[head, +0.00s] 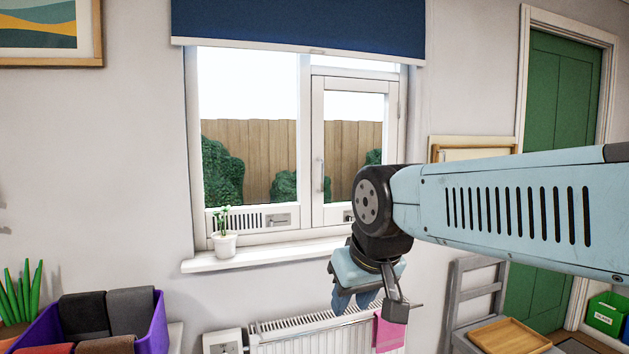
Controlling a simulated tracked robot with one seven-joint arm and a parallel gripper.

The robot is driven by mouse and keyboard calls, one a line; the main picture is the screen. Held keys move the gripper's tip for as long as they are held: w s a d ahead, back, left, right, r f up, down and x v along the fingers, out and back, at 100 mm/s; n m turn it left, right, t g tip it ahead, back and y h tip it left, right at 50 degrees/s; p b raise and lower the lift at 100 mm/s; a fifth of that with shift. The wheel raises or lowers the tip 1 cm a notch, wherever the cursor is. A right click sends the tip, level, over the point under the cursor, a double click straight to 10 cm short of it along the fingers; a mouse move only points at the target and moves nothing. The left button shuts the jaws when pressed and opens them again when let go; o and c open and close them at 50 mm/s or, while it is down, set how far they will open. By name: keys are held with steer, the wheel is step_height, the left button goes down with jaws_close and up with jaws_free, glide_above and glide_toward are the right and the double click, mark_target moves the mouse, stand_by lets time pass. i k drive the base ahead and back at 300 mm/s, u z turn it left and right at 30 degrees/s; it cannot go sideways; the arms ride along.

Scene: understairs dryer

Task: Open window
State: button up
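The white-framed window (192,150) is in the middle of the head view, with a wide left pane and a hinged right sash (318,120). The right sash looks shut in its frame. A slim upright handle (318,175) is on the sash's left side. Small metal fittings show low on the frame, one under the left pane (278,220) and one under the sash, partly hidden by my arm. My gripper (372,304) points down, below and right of the handle, in front of the sill's right end and the radiator. It appears empty and touches no window part; its finger gap is unclear.
A potted plant (224,243) stands on the left of the sill (270,253). A dark blue blind (300,25) covers the window top. Below are a radiator (290,335) and a pink cloth (388,332). A grey chair (455,300) stands right; a purple bin (150,335) is lower left.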

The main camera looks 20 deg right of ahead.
mark_target(321, 214)
steer(key=u, duration=0.35)
steer(key=i, duration=1.1)
steer(key=z, duration=0.5)
